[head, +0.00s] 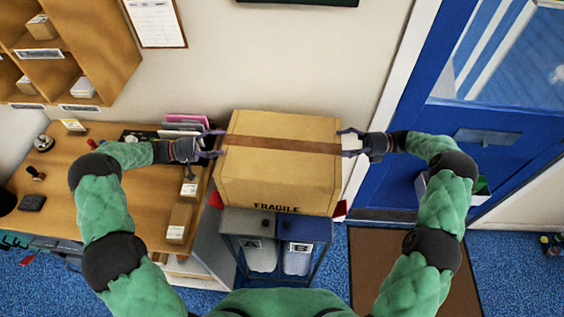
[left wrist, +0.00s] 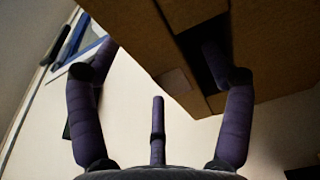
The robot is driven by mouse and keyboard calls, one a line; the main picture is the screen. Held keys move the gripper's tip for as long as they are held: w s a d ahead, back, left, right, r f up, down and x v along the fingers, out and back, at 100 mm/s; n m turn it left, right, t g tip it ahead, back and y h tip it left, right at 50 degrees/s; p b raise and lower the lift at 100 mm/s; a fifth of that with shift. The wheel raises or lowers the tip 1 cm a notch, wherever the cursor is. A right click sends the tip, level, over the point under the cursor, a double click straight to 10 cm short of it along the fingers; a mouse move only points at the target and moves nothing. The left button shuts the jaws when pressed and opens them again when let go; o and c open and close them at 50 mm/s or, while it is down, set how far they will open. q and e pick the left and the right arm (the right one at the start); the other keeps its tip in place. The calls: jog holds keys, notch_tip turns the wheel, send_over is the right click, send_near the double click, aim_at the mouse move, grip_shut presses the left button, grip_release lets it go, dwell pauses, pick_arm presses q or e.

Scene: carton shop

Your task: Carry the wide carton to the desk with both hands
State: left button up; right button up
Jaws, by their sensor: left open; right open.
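The wide carton (head: 275,180) is a brown closed box with a dark tape band and "FRAGILE" on its near face. It is mid-view, above a dark two-bin stand; I cannot tell if it rests on it. My left gripper (head: 218,144) is open at its left side and my right gripper (head: 350,142) is open at its right side. In the left wrist view, one open left finger overlaps a dark slot in the carton (left wrist: 205,15); contact is unclear. The right fingertips' contact is unclear. The wooden desk (head: 60,190) is at the left.
The bin stand (head: 275,225) has bins marked A and B. A blue door (head: 470,135) and brown mat (head: 375,260) are right. Shelves (head: 70,50) hang upper left.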

pick_arm(q)
jog(key=shift+d, duration=0.2)
pick_arm(e)
jog(key=shift+a, duration=0.25)
pick_arm(q)
grip_shut()
pick_arm(e)
grip_shut()
pick_arm(q)
jog(key=shift+w+r, duration=0.1)
jog(key=shift+r, duration=0.15)
pick_arm(e)
jog(key=shift+r, duration=0.25)
